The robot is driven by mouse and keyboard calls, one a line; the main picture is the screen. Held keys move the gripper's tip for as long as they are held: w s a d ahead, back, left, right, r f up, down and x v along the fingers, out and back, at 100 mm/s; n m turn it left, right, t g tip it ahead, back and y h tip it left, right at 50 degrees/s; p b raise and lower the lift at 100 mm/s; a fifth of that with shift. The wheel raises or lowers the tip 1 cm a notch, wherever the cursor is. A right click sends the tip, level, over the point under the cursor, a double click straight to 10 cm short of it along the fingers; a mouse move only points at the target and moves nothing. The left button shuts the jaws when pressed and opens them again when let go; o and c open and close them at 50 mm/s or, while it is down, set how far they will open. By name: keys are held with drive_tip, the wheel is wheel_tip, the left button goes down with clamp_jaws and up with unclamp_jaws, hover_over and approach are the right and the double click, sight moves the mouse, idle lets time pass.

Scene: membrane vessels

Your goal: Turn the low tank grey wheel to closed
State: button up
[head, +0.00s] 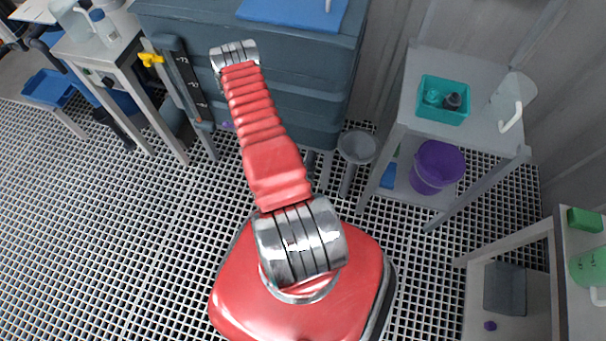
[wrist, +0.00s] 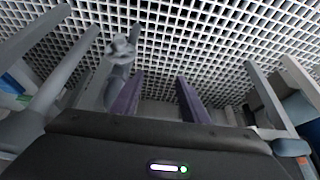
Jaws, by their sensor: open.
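In the wrist view, my gripper (wrist: 158,88) is open, its two purple fingers apart with nothing between them. A grey part with a knobbed, wheel-like top (wrist: 122,48) stands just left of the left finger; I cannot tell for sure that it is the grey wheel or how it is turned. No gap between it and the finger can be judged. In the head view, a large blue-grey tank (head: 300,58) stands behind my red arm. No grey wheel can be clearly made out there, and my arm hides part of the tank front.
A yellow handle (head: 150,58) and a dark marked gauge (head: 188,80) are left of the tank. A grey round vessel (head: 358,147) is at its right. A stand (head: 415,95) holds a teal bin (head: 443,100) above a purple bucket (head: 437,167). Grated floor (head: 110,240) is open at left.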

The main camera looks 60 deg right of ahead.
drive_tip(key=s+a+g, duration=0.1)
drive_tip(key=s+g, duration=0.1)
drive_tip(key=s, duration=0.4)
drive_tip(key=shift+s+a+r+g, duration=0.15)
drive_tip(key=shift+s+g, duration=0.2)
drive_tip(key=shift+g, duration=0.05)
drive_tip(key=x, duration=1.4)
drive_tip(key=shift+a, duration=0.1)
clamp_jaws()
